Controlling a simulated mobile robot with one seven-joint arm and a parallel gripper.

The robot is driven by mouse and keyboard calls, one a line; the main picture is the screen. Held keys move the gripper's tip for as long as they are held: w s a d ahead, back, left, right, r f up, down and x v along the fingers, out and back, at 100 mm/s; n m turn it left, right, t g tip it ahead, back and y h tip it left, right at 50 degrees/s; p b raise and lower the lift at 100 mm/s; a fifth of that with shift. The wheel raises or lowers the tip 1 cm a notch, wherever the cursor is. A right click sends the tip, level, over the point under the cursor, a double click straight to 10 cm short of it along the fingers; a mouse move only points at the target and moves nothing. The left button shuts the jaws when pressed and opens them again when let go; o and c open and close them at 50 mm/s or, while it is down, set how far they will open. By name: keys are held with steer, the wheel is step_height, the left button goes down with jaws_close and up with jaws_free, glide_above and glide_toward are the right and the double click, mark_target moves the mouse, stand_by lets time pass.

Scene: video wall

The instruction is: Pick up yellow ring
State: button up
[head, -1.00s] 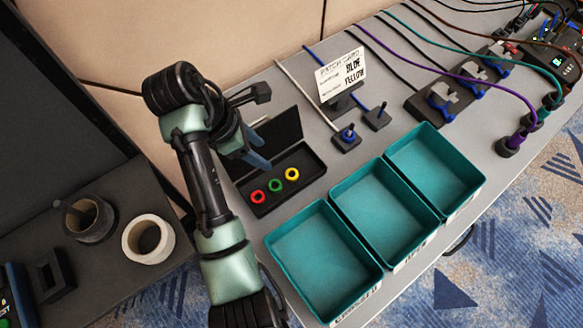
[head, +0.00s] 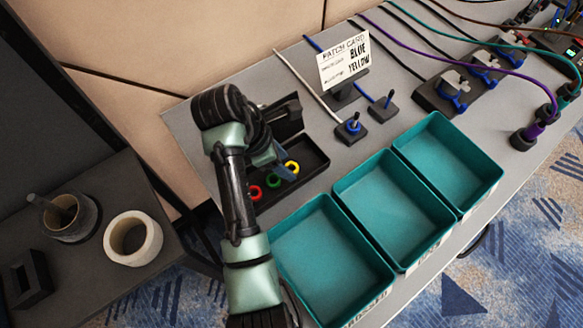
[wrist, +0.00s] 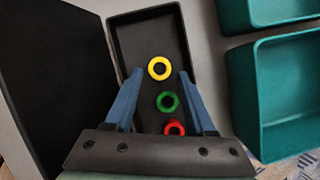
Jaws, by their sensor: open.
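The yellow ring (head: 292,167) lies in a black open box (head: 318,160) together with a green ring (head: 284,173) and a red ring (head: 255,193). In the wrist view the yellow ring (wrist: 160,68) lies farthest up the row, with the green ring (wrist: 168,101) and the red ring (wrist: 174,128) below it. My gripper (wrist: 158,82) is open, its two blue fingers spread either side of the row. The yellow ring shows just beyond the fingertips, between their lines. In the head view my gripper (head: 284,172) hangs over the box and partly covers it.
Several teal bins (head: 395,205) stand right of the box. A side table at left holds a white tape roll (head: 132,238) and a dark cup (head: 66,217).

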steer(key=shift+x, duration=0.8)
jaws_close()
steer(key=shift+r, duration=0.15)
